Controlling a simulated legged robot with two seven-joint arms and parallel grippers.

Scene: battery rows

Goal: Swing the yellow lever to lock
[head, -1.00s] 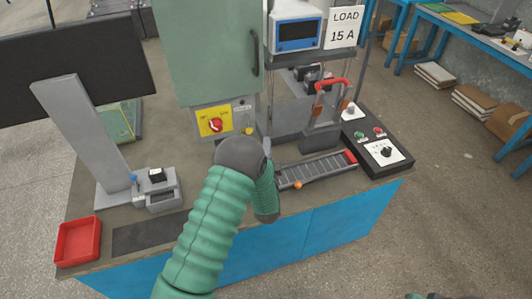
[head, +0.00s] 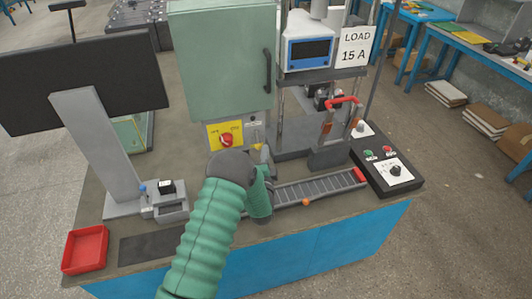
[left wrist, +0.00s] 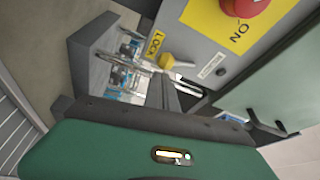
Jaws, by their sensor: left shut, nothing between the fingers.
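The yellow lever (left wrist: 178,61) shows in the left wrist view on a grey panel, beside a yellow LOCK label (left wrist: 153,46). In the head view, only a small yellow bit of the lever (head: 257,147) shows above my left wrist. My left gripper (left wrist: 164,90) is shut and empty. Its dark fingers are close beside the lever; I cannot tell whether they touch it. In the head view the left gripper (head: 264,156) is mostly hidden behind my green arm. My right gripper is not in view.
A red rotary switch (head: 227,140) on a yellow plate sits just left of the lever. A green cabinet (head: 222,60) rises above. A roller track (head: 315,188) and a black control box (head: 390,175) lie right. A monitor (head: 80,80) and red tray (head: 86,250) stand left.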

